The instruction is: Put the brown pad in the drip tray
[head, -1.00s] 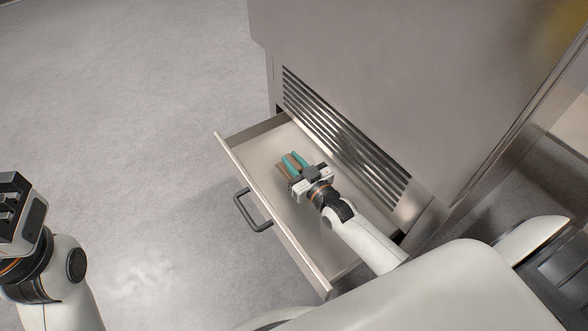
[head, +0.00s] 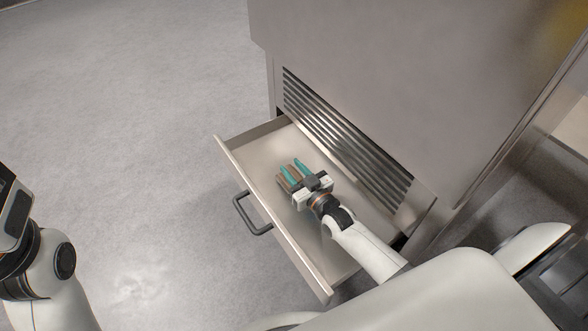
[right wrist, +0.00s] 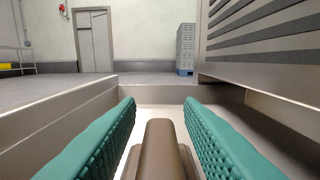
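The drip tray (head: 333,250) is a pale metal drawer pulled out from the machine's base. The brown pad (head: 292,174) is inside it, low near the floor and partly hidden by my right gripper (head: 290,171). In the right wrist view the pad (right wrist: 158,150) lies between the two teal fingers, with a gap on each side. My right gripper is open around it, inside the tray walls. My left gripper (head: 8,205) is at the left edge of the head view, far from the tray and cut off, so its fingers cannot be judged.
The machine's steel body (head: 380,90) with a slatted vent (head: 345,135) rises right behind the tray. A dark handle (head: 250,213) sticks out from the tray's front. Open grey floor (head: 130,120) lies to the left. A crate stack (right wrist: 186,48) stands far off.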

